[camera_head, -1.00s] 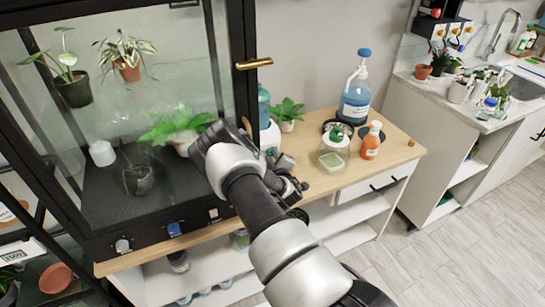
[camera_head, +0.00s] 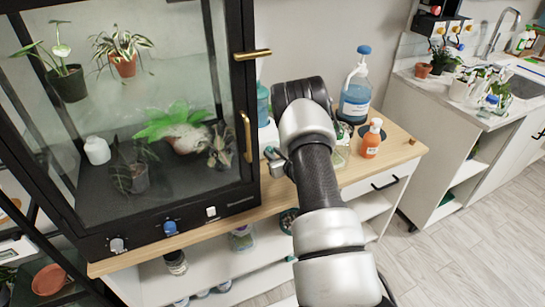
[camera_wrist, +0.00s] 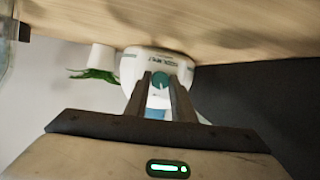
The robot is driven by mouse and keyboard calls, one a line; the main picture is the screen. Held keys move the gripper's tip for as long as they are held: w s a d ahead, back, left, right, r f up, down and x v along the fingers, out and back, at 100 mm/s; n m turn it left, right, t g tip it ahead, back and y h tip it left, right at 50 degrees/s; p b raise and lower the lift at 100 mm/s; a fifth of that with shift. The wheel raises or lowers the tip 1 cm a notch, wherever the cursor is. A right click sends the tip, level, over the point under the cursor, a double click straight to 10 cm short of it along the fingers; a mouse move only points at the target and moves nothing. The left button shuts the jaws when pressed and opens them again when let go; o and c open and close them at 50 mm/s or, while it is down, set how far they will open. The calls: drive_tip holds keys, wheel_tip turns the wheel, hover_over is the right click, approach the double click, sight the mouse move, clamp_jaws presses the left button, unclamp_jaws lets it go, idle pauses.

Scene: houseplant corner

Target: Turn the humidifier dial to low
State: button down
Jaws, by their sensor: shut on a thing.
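The humidifier (camera_head: 262,102) stands on the wooden counter just right of the glass cabinet, with a blue tank and a white base. My arm hides much of it in the head view. The wrist view shows its white body (camera_wrist: 131,68) upside down, with a round teal dial (camera_wrist: 160,82) on its front. A pale pointer mark shows on the dial; its setting is too small to read. My gripper (camera_wrist: 159,77) is shut on the dial, one finger on each side. In the head view my gripper (camera_head: 275,160) is partly hidden by my wrist.
The glass plant cabinet (camera_head: 130,215), with knobs and a brass handle (camera_head: 247,137), stands close left of my gripper. A blue pump bottle (camera_head: 355,95) and an orange bottle (camera_head: 370,140) stand to the right. Bare counter (camera_head: 400,150) shows at the right end.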

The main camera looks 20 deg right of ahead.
drive_tip(key=shift+d+m+y+b, duration=0.1)
drive_tip(key=shift+m+y+b, duration=0.55)
drive_tip(key=shift+m, duration=0.45)
drive_tip(key=c, duration=1.8)
unclamp_jaws()
drive_tip(key=v, duration=1.7)
drive_tip(key=shift+s+p, duration=0.2)
drive_tip(key=shift+p, duration=0.2)
drive_tip(key=shift+d, duration=0.1)
